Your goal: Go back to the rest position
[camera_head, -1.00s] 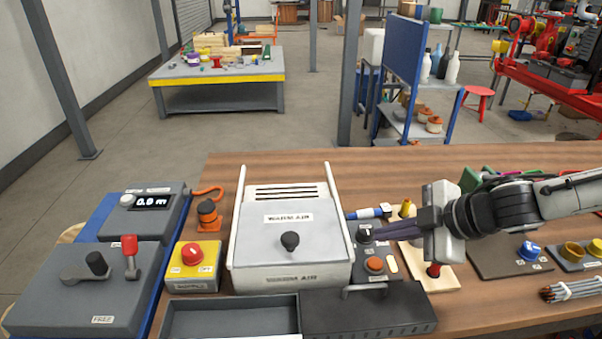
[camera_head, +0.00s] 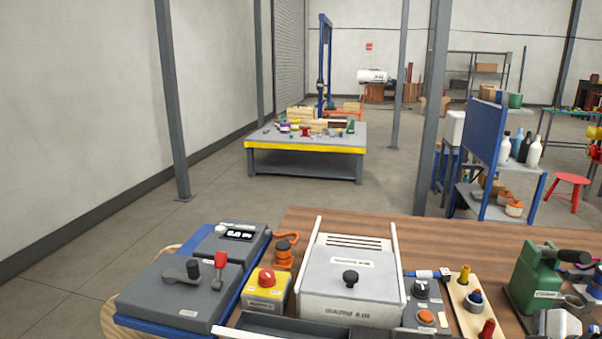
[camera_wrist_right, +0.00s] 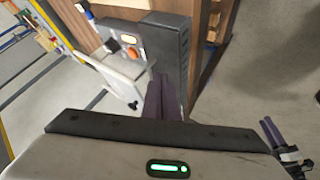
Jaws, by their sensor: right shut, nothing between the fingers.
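My right gripper (camera_wrist_right: 163,88) shows in the right wrist view, with its dark purple fingers together and nothing between them. The fingers point toward the grey control box with the orange button (camera_wrist_right: 140,55), seen beyond them near the table edge; I cannot tell the gap. In the head view a white part at the bottom right corner may belong to my right arm, but the fingers do not show there.
The wooden bench (camera_head: 300,222) holds a white warm air unit (camera_head: 350,285), a grey console (camera_head: 175,297) with a red lever, a yellow box with a red button (camera_head: 266,290) and a green pump-like device (camera_head: 535,280). Open floor (camera_head: 330,200) lies beyond.

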